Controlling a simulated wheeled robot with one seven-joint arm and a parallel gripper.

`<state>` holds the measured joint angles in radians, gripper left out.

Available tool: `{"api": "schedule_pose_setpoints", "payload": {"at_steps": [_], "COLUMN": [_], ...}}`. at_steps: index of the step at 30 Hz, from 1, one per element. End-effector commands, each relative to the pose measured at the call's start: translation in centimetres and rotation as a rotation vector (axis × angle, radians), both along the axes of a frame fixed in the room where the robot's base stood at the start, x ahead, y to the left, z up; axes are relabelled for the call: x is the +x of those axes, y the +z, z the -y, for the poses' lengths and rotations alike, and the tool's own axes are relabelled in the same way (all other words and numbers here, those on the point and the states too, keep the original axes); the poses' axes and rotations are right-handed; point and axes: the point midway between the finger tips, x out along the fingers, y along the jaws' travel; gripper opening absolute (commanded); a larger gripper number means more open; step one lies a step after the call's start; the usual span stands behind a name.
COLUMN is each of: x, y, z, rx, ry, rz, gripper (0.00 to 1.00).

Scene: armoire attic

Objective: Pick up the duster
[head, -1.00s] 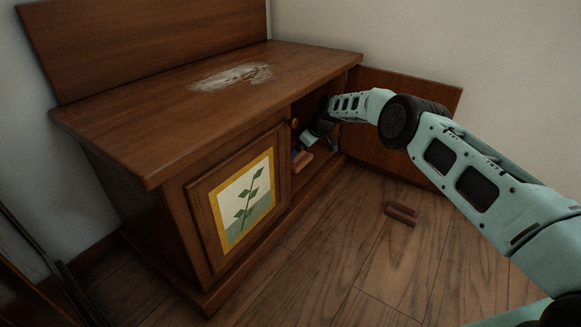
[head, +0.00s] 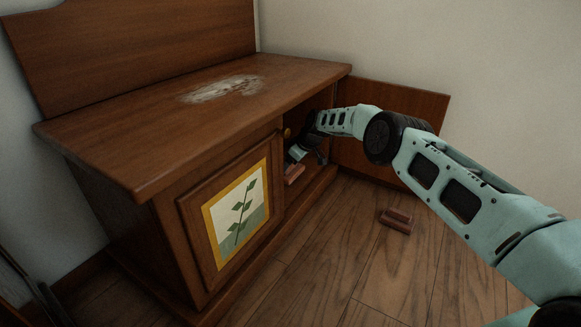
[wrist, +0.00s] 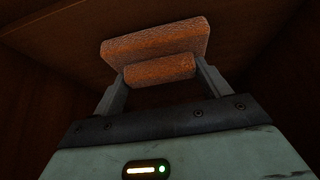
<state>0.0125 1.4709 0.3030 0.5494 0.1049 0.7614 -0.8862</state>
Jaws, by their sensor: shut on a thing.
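The duster is a reddish-brown block with a smaller rounded grip along one side. In the wrist view the duster (wrist: 155,45) lies across the fingertips, with its grip between the two fingers. My gripper (wrist: 160,72) is shut on that grip. In the head view my gripper (head: 306,152) is inside the open right compartment of the cabinet, partly hidden by the frame and my arm. The end of the duster (head: 294,173) shows below it near the opening. I cannot tell whether the duster touches the compartment floor.
The wooden cabinet (head: 130,150) has a closed left door with a plant picture (head: 238,215). Its right door (head: 420,105) stands open. A similar reddish-brown block (head: 396,219) lies on the floor in front. The floor around that block is clear.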

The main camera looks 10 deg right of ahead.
Motion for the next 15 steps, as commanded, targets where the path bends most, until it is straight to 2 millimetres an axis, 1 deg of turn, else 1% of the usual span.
{"api": "schedule_pose_setpoints", "payload": {"at_steps": [5,8,12,15], "x": [0.0,0.0,0.0,-0.9], "y": [1.1,2.2,4.4,4.3], "z": [0.0,0.0,0.0,1.2], "rx": [0.001,0.0,0.0,0.0], "ry": [0.0,0.0,0.0,-0.004], "rz": [0.001,0.001,0.001,-0.004], "gripper": [0.49,0.49,0.49,0.49]}}
